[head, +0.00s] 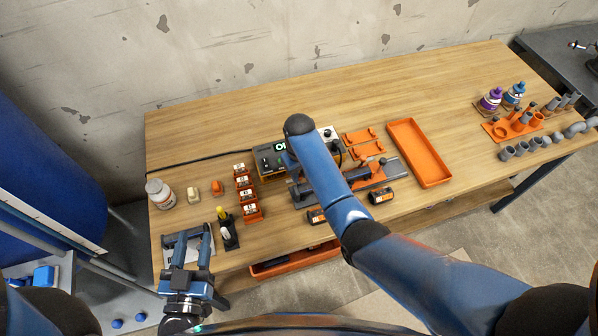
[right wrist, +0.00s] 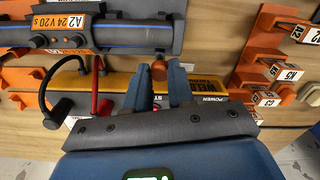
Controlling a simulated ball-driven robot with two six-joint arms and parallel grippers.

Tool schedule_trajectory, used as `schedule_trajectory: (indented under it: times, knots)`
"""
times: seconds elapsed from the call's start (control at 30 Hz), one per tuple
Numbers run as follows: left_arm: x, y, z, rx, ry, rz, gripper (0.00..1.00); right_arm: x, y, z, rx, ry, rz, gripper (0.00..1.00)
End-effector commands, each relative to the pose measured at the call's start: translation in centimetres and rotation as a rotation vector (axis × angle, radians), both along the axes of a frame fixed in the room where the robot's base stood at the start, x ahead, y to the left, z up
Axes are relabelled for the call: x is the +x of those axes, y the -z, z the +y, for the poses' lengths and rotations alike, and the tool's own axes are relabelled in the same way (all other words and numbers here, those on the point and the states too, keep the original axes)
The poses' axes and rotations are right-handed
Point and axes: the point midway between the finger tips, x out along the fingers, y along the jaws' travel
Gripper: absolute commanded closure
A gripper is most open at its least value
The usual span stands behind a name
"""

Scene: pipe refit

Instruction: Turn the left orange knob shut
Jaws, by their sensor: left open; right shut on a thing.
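A small orange-brown round knob (right wrist: 159,70) shows between my right gripper's fingertips in the right wrist view. My right gripper (right wrist: 162,88) is shut on it, above a yellow-orange box marked WELD and POWER (right wrist: 208,86). I cannot tell whether this is the left orange knob; no second one shows clearly. In the head view my right arm hides the right gripper and part of the dark box (head: 270,157). My left gripper (head: 188,238) is open and empty at the table's front left, over a pale sheet.
A grey pipe (right wrist: 135,32) with a blue stripe lies beside the box, with black and red leads (right wrist: 103,85) close by. Labelled orange blocks (head: 245,193), a white bottle (head: 160,194) and an orange tray (head: 420,152) stand on the table.

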Motion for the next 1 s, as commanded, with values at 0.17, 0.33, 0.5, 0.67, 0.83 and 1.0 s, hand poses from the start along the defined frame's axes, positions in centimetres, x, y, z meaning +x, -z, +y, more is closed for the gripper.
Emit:
schedule_trajectory:
  times: [0.17,0.33,0.5,0.67,0.83,1.0]
  knots:
    - [0.0,0.0,0.0,0.000,0.000,0.000,0.57,0.0,0.0,0.0,0.000,-0.002,0.000,1.00]
    - [0.0,-0.1,0.0,0.000,0.000,0.000,0.57,0.0,-0.1,0.0,0.000,-0.025,0.000,1.00]
    - [0.0,-0.5,0.0,0.000,0.000,0.000,0.57,0.0,-0.1,0.0,0.000,-0.093,0.000,1.00]
    - [0.0,-0.9,0.0,0.000,0.000,0.000,0.57,0.1,-0.2,0.0,0.001,-0.203,-0.001,1.00]
    - [0.0,-1.5,0.0,0.000,0.000,0.000,0.57,0.1,-0.2,0.0,0.001,-0.354,-0.001,1.00]
    - [0.0,-1.9,0.0,0.000,0.000,0.000,0.57,0.1,-0.2,0.0,0.000,-0.517,-0.001,1.00]
